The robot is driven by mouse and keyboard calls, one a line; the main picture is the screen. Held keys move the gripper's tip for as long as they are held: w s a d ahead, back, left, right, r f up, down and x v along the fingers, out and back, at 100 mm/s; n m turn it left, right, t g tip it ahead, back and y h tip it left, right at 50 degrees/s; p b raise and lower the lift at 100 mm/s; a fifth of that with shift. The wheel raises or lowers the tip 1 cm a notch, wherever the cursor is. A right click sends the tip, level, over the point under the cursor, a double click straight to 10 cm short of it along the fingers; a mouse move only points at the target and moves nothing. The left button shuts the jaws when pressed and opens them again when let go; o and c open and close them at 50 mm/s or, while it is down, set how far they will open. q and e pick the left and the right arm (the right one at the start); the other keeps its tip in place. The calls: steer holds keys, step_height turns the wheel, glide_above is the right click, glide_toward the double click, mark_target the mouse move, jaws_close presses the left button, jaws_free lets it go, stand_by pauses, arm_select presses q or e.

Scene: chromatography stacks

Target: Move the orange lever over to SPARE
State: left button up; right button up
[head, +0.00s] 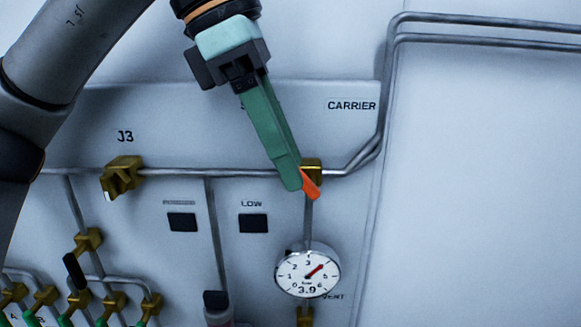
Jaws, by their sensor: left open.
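The orange lever (311,188) sits on a brass valve (313,167) on the pipe below the CARRIER label. Its visible part slants down and to the right. My left gripper (294,180) reaches down from the top, with its green fingers over the valve's left side and right beside the lever. The fingers hide part of the lever and valve, and I cannot tell whether they touch it. The gripper is open. A label behind the fingers is mostly covered, with only its first letter showing. My right gripper is not in view.
A round gauge (307,272) reading 3.9 hangs below the lever. A brass valve (121,178) under J3 and a black-handled valve (79,258) are at the left. Pipes run along the panel and up to the right. The wall at the far right is bare.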

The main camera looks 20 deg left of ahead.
arm_select(q)
steer(key=shift+w+d+f, duration=0.15)
steer(key=shift+d+f, duration=0.15)
steer(key=shift+f, duration=0.35)
jaws_close()
